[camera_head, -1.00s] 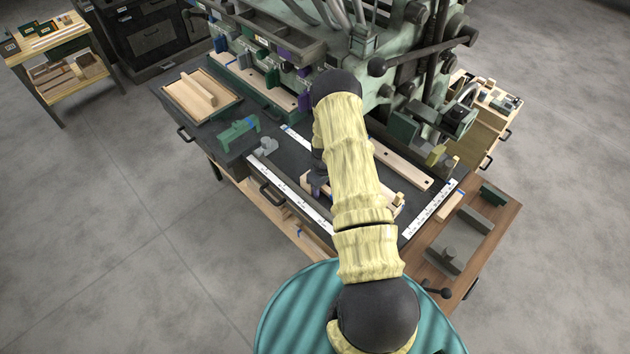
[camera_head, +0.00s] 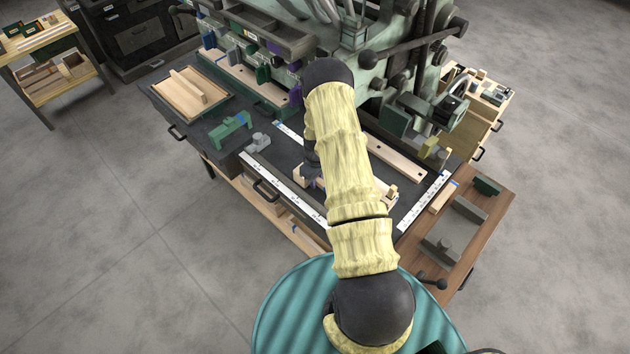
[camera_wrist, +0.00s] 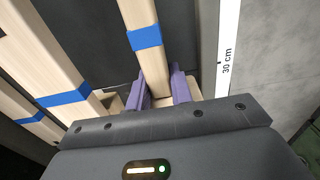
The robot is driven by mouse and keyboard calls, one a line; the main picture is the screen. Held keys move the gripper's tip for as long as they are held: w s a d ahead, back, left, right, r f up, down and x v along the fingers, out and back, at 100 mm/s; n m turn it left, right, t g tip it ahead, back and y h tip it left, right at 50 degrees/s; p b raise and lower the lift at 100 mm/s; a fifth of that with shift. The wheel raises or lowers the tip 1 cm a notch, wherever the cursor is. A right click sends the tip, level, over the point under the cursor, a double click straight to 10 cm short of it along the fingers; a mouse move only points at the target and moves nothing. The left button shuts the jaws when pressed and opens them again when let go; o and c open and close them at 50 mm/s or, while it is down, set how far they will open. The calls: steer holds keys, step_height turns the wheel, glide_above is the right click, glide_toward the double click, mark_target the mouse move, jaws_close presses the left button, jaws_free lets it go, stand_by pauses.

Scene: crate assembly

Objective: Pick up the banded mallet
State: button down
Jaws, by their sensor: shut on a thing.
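The banded mallet (camera_wrist: 145,38) shows in the wrist view as a pale wooden bar with a blue band. My gripper (camera_wrist: 161,88) has its two purple fingers on either side of this bar and is shut on it. A pale wooden part shows just beyond the right finger; it may be the mallet's head, but I cannot tell. In the head view my arm covers most of the gripper and the mallet. Whether the mallet touches the bench top is not clear.
Other pale wooden bars with blue bands (camera_wrist: 67,97) lie left of the fingers. A white ruler strip (camera_wrist: 227,50) runs along the right. On the dark bench stand a green bracket (camera_head: 230,126), a grey block (camera_head: 258,143) and a wooden tray (camera_head: 176,103). Green machinery rises behind.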

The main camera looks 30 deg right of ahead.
step_height(320, 180, up, 9)
steer(key=b, duration=0.2)
steer(key=shift+b, duration=0.4)
steer(key=s+a+f+m, duration=0.1)
steer(key=s+a+m, duration=0.1)
steer(key=a, duration=0.5)
steer(key=s+a+f+m, duration=0.1)
steer(key=s+a+m, duration=0.1)
steer(key=a, duration=0.6)
steer(key=shift+s+f, duration=0.25)
steer(key=shift+s, duration=0.3)
